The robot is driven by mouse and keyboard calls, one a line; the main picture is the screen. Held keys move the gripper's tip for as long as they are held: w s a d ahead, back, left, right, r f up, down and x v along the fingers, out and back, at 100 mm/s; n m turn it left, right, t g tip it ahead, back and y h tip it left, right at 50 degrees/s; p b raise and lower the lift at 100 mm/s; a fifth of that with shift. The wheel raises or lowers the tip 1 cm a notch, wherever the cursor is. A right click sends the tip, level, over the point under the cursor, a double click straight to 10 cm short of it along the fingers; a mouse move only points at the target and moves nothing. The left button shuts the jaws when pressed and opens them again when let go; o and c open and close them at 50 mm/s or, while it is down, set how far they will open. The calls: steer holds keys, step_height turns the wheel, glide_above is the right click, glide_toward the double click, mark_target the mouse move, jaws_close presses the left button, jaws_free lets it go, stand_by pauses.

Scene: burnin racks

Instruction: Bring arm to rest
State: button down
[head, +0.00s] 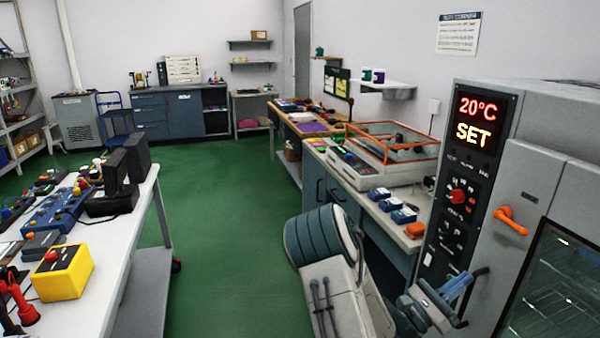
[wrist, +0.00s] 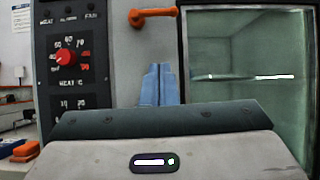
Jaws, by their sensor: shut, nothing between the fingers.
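My gripper (head: 460,285) is at the lower right of the head view, in front of the grey chamber cabinet. Its blue fingers are together with nothing between them. In the wrist view the fingers (wrist: 156,84) point up at the cabinet front, left of the glass door (wrist: 250,70) and below the orange handle (wrist: 153,14). My arm is bent, with its dark ribbed section raised at the lower middle of the head view. From these views I cannot tell the exact gap between fingers and cabinet.
The cabinet's control panel (head: 465,185) reads 20°C SET, and its orange handle (head: 510,220) sticks out. A bench with blue boxes (head: 404,214) and an orange-framed machine (head: 385,150) stands behind my arm. A white table (head: 105,285) is at left. Green floor (head: 215,240) between is clear.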

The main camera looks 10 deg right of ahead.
steer(key=s+a+f+m+g+y, duration=0.1)
steer(key=s+a+m+g+y, duration=0.2)
steer(key=s+m+g+y, duration=0.3)
steer(key=s+a+f+m+g+y, duration=0.2)
steer(key=s+a+m+g+y, duration=0.2)
steer(key=s+m+y, duration=0.4)
steer(key=a+r+m+t+y, duration=0.1)
steer(key=a+m+t+y, duration=0.1)
steer(key=a, duration=0.5)
steer(key=w+a+r+m+t+y, duration=0.1)
steer(key=a+t+y, duration=0.3)
steer(key=a, duration=0.4)
steer(key=w+a+r+m+t+y, duration=0.1)
steer(key=a+r+m+t+y, duration=0.1)
steer(key=a, duration=0.5)
steer(key=m+t+y, duration=0.1)
steer(key=y, duration=0.1)
steer(key=shift+a+r+t+y, duration=0.3)
steer(key=shift+t, duration=0.1)
steer(key=shift+w, duration=0.1)
